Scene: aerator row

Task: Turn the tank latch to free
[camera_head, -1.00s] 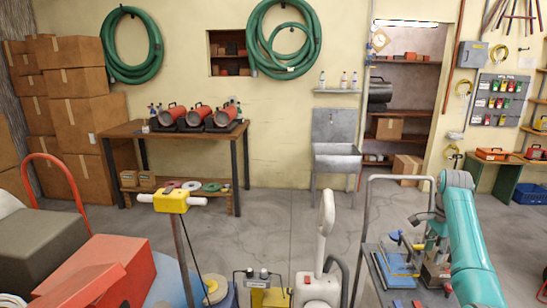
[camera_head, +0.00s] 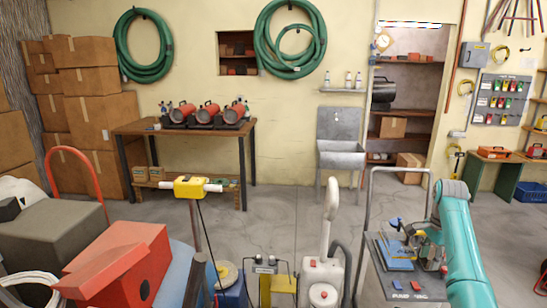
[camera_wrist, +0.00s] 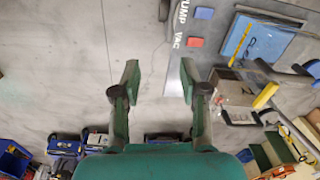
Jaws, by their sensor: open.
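My gripper (camera_wrist: 160,82) is open and empty in the wrist view, with its two dark green fingers apart above bare grey floor. In the head view my teal arm reaches down at the right and its fingers cannot be made out. I cannot make out a part that is surely the tank latch. A yellow block with a white crossbar (camera_head: 191,187) stands on a post left of centre. A white unit with an upright handle (camera_head: 322,272) stands at the lower centre, beside a yellow and grey device (camera_head: 268,278). My gripper touches none of these.
A tray with tools (camera_head: 402,290) stands by my arm; its lettered edge also shows in the wrist view (camera_wrist: 178,60). Red and grey boxes crowd the lower left. A wooden workbench (camera_head: 190,130) and a metal sink (camera_head: 342,155) stand along the wall, with open floor before them.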

